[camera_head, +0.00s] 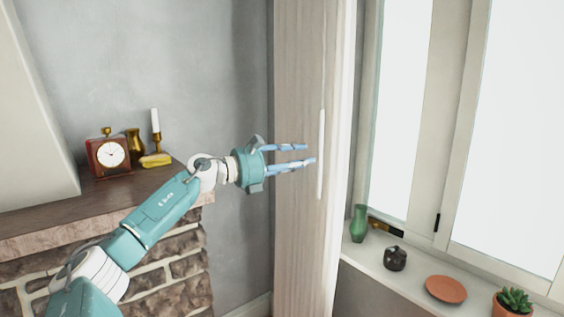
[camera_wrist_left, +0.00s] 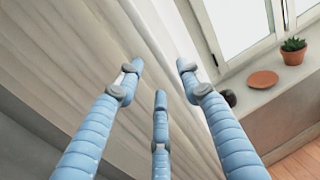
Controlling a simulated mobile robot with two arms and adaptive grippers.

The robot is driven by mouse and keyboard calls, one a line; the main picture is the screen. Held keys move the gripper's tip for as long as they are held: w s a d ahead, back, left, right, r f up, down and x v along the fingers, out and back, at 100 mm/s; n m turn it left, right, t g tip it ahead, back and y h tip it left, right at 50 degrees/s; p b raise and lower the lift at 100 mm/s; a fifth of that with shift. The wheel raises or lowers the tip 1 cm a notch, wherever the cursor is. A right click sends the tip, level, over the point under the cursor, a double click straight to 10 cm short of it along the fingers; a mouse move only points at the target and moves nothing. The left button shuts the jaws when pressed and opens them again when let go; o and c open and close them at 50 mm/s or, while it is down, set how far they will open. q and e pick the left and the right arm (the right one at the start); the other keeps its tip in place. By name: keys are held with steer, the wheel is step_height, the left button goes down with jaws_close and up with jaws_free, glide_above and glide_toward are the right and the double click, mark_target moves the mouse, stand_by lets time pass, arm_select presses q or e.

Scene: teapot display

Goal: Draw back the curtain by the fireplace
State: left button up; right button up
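The curtain (camera_head: 296,60) hangs as a tall, pale beige strip between the grey wall and the window. A thin white vertical bar (camera_head: 321,150) shows along it, near its right side. My left gripper (camera_head: 311,154) reaches in from the left in front of the curtain, its blue fingers apart and pointing right at the bar. My right gripper is out of view.
The fireplace mantel (camera_head: 60,215) holds a clock (camera_head: 110,155), a brass vase (camera_head: 134,144) and a candle (camera_head: 156,122). On the windowsill (camera_head: 400,275) stand a green vase (camera_head: 359,223), a dark pot (camera_head: 395,259), a terracotta plate (camera_head: 446,289) and a potted plant (camera_head: 513,302).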

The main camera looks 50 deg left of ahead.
arm_select(q)
steer(key=shift+v, duration=2.75)
